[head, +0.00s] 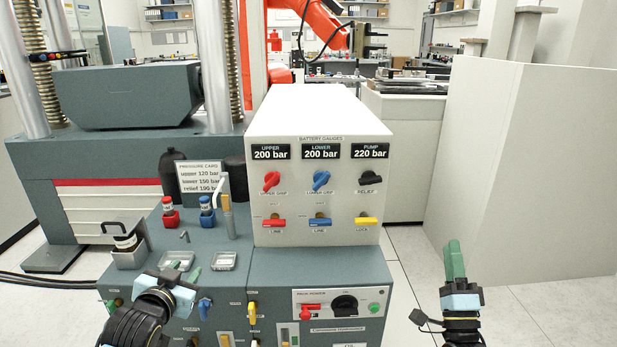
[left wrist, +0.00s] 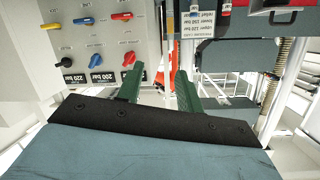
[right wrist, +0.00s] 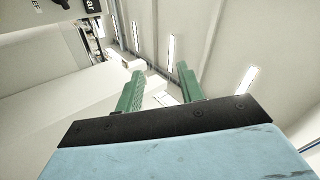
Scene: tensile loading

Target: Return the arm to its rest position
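My left gripper (head: 181,276) is low over the front left of the grey console, near the small clear trays. In the left wrist view its two green fingers (left wrist: 158,88) stand apart with nothing between them. My right gripper (head: 454,260) is to the right of the console, over the pale floor, pointing up. In the right wrist view its green fingers (right wrist: 159,88) are apart and empty. Neither gripper visibly holds anything.
A white gauge box (head: 320,140) with coloured knobs stands on the console (head: 230,262). The testing machine (head: 130,95) stands behind. A white cabinet (head: 530,170) is at right; floor between is clear.

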